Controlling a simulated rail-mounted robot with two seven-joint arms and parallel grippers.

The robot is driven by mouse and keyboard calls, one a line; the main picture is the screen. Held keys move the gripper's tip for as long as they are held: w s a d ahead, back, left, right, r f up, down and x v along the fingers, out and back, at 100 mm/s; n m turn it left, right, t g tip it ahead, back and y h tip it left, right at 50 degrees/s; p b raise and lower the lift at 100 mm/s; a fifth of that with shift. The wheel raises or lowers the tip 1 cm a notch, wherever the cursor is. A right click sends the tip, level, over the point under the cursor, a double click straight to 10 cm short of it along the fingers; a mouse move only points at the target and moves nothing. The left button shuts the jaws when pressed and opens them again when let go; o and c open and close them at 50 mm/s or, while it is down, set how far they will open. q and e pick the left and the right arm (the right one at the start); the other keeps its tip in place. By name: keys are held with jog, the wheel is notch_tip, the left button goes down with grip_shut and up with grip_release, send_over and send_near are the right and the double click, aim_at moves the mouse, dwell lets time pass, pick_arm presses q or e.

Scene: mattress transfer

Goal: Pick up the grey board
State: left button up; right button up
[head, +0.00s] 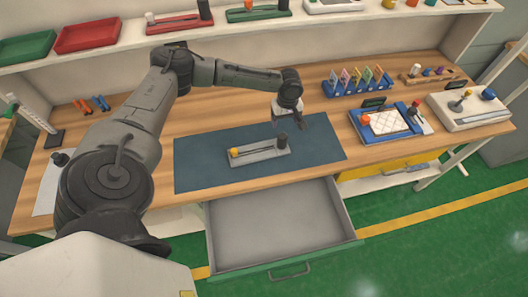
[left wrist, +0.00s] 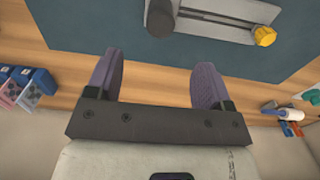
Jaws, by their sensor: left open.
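The grey board (head: 262,153) lies on the dark blue mat (head: 205,170) in the middle of the workbench. It carries a yellow-orange knob (head: 235,153) at its left end and a dark cylinder (head: 282,141) at its right end. In the left wrist view the board (left wrist: 212,22) is at the top, with the dark cylinder (left wrist: 161,18) left and the yellow knob (left wrist: 265,36) right. My left gripper (head: 314,120) is open and empty, above the mat's back right part, beyond the board's right end. In the left wrist view its fingers (left wrist: 157,82) are apart with nothing between them. My right gripper is not in view.
An open, empty grey drawer (head: 275,222) juts out below the bench front. A blue tray with a white pad (head: 390,121), a blue card rack (head: 357,84) and a white control box (head: 470,106) stand right. A shelf (head: 225,27) with trays runs behind.

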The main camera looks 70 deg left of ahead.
aim_at(283, 136)
pick_arm(q)
jog(key=f, duration=0.7)
jog(key=shift+a+f, duration=0.15)
jog(key=shift+a, duration=0.15)
jog(key=shift+d+f+b, duration=0.1)
jog(key=shift+f+b, duration=0.25)
jog(key=shift+f, duration=2.7)
jog(key=c, duration=1.2)
